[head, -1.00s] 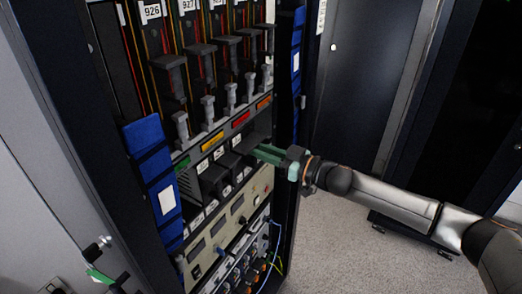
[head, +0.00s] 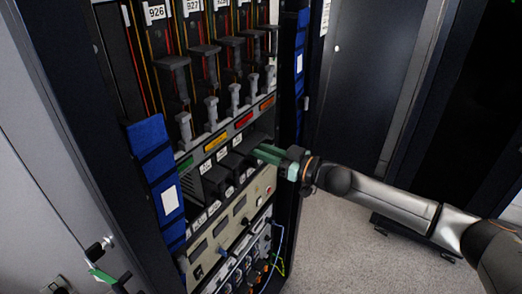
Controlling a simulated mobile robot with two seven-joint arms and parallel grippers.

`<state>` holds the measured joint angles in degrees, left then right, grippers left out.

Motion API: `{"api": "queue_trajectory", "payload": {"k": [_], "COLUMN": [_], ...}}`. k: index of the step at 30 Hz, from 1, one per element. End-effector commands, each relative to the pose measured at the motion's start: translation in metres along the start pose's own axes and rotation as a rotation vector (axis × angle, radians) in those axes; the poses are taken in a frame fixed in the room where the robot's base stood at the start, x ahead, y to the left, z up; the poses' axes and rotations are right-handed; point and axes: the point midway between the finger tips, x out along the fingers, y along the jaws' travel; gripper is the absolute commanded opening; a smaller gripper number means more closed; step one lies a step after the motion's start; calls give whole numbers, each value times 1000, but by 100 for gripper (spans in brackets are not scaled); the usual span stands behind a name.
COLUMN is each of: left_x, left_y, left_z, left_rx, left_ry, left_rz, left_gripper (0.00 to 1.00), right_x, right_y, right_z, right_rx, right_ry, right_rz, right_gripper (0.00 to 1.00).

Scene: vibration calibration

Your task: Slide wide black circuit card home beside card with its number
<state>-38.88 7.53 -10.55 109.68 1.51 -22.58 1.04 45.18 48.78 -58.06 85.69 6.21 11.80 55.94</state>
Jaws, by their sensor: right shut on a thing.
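My right gripper (head: 268,153), with green fingers, reaches from the right into the lower bay of the rack. It is shut at the right end of a row of black card fronts (head: 216,183). The wide black circuit card it grips is mostly hidden by the fingers and the dark bay, so how deep it sits cannot be told. White number labels (head: 205,167) line the strip above the row, too small to read. Tall cards above carry number labels 926 (head: 155,13) and 927 (head: 193,6).
Grey levers (head: 211,110) and coloured tags (head: 215,142) sit above the bay. Blue padded strips (head: 152,165) line both sides of the opening. An instrument panel (head: 232,222) and cables lie below. Open floor (head: 345,235) is at right.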

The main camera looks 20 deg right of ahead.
Motion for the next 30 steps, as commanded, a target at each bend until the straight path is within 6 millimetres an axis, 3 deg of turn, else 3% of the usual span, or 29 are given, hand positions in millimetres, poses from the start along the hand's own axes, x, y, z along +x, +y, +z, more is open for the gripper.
{"api": "queue_trajectory", "payload": {"k": [11,12,21,30], "left_x": [0,0,0,0], "left_y": [0,0,0,0], "left_z": [0,0,0,0], "left_rx": [0,0,0,0], "left_ry": [0,0,0,0], "left_rz": [0,0,0,0], "left_gripper": [0,0,0,0], "right_x": [3,3,3,2], "right_y": [-1,-1,-1,-1], "right_z": [-3,-4,-3,1], "right_rx": [0,0,0,1], "right_ry": [7,7,6,0], "right_rz": [-3,-3,-3,-1], "right_gripper": [0,22,56,56]}}
